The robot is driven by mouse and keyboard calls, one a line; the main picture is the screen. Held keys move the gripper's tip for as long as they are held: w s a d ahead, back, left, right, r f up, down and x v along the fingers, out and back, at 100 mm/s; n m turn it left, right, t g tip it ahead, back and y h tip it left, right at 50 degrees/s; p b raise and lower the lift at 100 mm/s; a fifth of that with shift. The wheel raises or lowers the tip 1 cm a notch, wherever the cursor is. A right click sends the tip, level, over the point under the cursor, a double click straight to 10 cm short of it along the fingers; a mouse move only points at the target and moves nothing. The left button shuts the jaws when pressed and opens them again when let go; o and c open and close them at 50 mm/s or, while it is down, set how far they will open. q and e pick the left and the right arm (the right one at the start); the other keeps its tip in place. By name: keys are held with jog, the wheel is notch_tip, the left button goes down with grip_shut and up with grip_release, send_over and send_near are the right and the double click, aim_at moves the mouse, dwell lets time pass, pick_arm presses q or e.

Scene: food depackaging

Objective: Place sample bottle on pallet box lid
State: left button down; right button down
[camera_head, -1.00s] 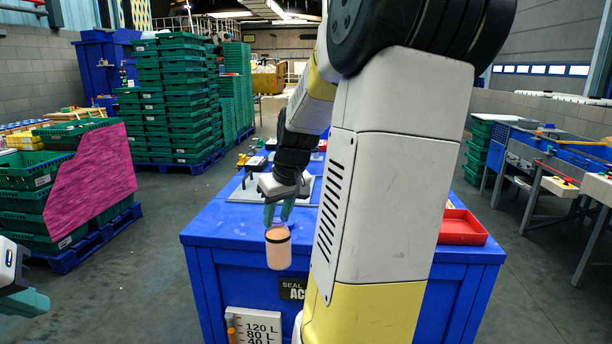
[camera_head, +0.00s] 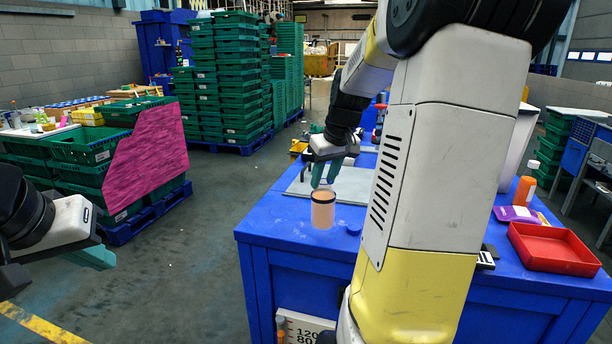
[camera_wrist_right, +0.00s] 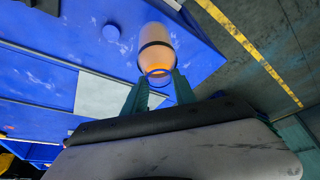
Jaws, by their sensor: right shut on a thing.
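The sample bottle (camera_head: 322,212) is a clear bottle with peach-orange contents and a dark band. My right gripper (camera_head: 325,176) is shut on its top and holds it upright over the near left part of the blue pallet box lid (camera_head: 275,215). In the right wrist view the bottle (camera_wrist_right: 156,52) sits between the green fingertips (camera_wrist_right: 155,84), with the lid (camera_wrist_right: 60,30) behind it. I cannot tell whether its base touches the lid. My left gripper (camera_head: 98,257) is at the left edge, away from the box; its finger gap is not clear.
A grey sheet (camera_head: 300,182) lies on the lid behind the bottle, and a small blue disc (camera_head: 354,229) lies right of it. A red tray (camera_head: 552,250) and an orange bottle (camera_head: 524,190) are at the right. Green crates (camera_head: 90,150) stand at the left.

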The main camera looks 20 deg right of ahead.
jog(key=w+f, duration=0.4)
jog(key=w, duration=0.5)
jog(key=shift+w+f, duration=0.2)
jog(key=shift+w, duration=0.15)
jog(key=shift+f, duration=0.15)
jog(key=c, duration=1)
grip_release()
